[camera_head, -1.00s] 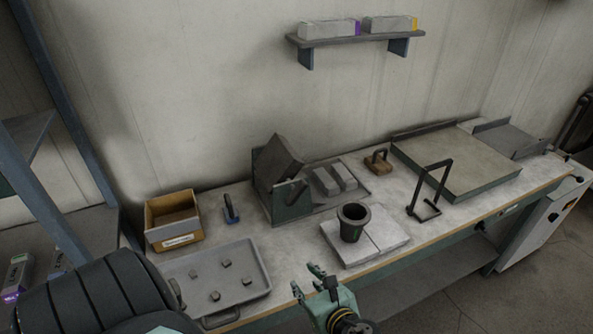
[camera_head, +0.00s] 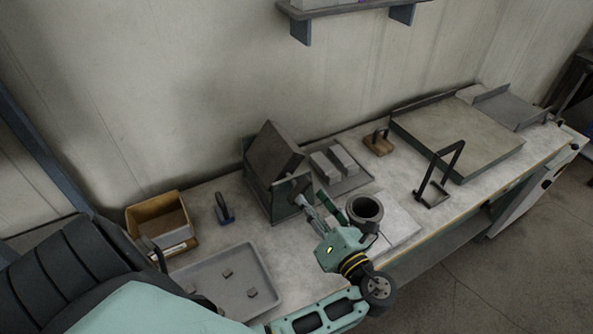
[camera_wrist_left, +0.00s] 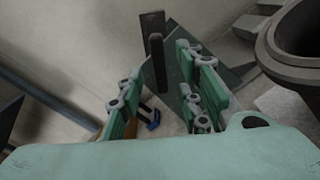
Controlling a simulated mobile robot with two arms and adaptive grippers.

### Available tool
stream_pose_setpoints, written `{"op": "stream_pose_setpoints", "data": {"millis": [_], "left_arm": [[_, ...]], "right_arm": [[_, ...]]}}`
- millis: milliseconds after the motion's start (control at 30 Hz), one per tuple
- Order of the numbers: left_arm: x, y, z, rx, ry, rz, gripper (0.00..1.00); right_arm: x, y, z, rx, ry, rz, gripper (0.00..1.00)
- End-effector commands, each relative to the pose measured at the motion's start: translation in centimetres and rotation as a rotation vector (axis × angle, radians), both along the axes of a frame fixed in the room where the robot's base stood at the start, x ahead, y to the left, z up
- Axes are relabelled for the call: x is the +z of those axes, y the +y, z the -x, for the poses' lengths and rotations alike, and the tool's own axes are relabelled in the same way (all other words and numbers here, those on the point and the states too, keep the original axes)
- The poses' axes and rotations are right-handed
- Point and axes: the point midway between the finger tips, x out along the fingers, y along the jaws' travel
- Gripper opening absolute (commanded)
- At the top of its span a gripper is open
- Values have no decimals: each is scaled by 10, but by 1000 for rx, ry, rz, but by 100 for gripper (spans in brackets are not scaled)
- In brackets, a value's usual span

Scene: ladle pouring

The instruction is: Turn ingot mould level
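The ingot mould (camera_head: 276,149) is a dark block, tilted steeply between the side plates of its stand (camera_head: 284,208) near the wall. My left gripper (camera_head: 315,203) is at the front of the stand, close to its near side plate and a short handle there. In the left wrist view my left gripper (camera_wrist_left: 158,72) has its fingers spread apart. A dark upright bar (camera_wrist_left: 156,58) shows between them, and neither finger visibly clamps it. The fingers partly hide the handle in the head view. My right gripper is not in view.
A dark crucible (camera_head: 364,209) stands on pale slabs (camera_head: 398,222) just right of my left gripper; it also shows in the left wrist view (camera_wrist_left: 295,40). Grey ingots (camera_head: 334,160) lie behind.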

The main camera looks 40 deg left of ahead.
Motion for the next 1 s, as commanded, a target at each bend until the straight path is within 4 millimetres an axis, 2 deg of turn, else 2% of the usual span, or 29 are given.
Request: {"op": "stream_pose_setpoints", "data": {"millis": [200, 300, 433, 600, 700, 1000], "left_arm": [[3, 34, -14, 1, -1, 0, 33], [2, 45, -18, 1, -2, 0, 33], [1, 52, -21, 0, -2, 2, 33], [0, 53, -22, 0, -3, 4, 33], [0, 53, -22, 0, -3, 4, 33], [0, 53, -22, 0, -3, 4, 7]], "right_arm": [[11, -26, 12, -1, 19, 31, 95], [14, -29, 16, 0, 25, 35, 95], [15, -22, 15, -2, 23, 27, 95], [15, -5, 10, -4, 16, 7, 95], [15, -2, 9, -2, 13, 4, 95], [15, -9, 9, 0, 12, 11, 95]]}}
